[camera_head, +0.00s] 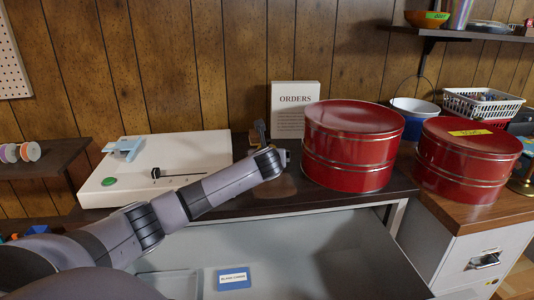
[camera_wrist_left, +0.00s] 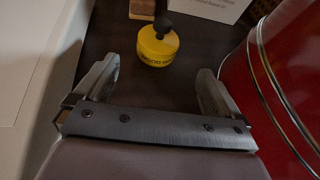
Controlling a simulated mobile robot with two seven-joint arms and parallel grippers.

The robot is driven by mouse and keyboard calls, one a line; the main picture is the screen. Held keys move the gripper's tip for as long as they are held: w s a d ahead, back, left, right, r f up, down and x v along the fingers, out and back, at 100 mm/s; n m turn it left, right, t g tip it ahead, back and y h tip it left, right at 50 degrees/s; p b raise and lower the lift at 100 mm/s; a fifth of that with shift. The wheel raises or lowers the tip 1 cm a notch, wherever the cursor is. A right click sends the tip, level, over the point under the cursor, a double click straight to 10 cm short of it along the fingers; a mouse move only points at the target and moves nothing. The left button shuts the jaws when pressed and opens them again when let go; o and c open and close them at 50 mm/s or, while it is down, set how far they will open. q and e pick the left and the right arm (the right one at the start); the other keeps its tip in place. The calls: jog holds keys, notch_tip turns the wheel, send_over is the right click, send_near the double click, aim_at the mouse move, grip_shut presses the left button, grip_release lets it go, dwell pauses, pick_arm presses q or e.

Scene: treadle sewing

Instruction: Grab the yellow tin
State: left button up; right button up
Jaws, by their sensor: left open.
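The yellow tin (camera_wrist_left: 158,48), small and round with dark lettering and a black knob on top, stands upright on the dark tabletop in the left wrist view. My left gripper (camera_wrist_left: 159,78) is open and empty, its two fingers apart. The tin is just beyond the fingertips, roughly centred between them and not touched. In the head view my left arm reaches over the tabletop from the left, and I cannot make out the yellow tin there; the end of the arm seems to cover it. My right gripper is not in view.
A large red tin (camera_head: 352,145) stands close to the right of my gripper. Another red tin (camera_head: 467,160) is farther right. An ORDERS sign (camera_head: 296,108) stands behind. A white machine (camera_head: 165,160) is on the left. An open grey drawer (camera_head: 340,255) is below the tabletop.

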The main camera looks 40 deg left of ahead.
pick_arm(q)
jog(key=shift+w+a+f, duration=0.1)
jog(key=shift+w+a, duration=0.25)
jog(key=shift+a, duration=0.3)
jog(key=shift+b+x, duration=0.45)
jog(key=shift+x, duration=0.35)
jog(key=shift+b+x, duration=0.7)
jog(key=shift+x, duration=0.8)
jog(key=shift+b+x, duration=0.3)
jog(key=shift+x, duration=0.7)
jog(key=c, duration=1.2)
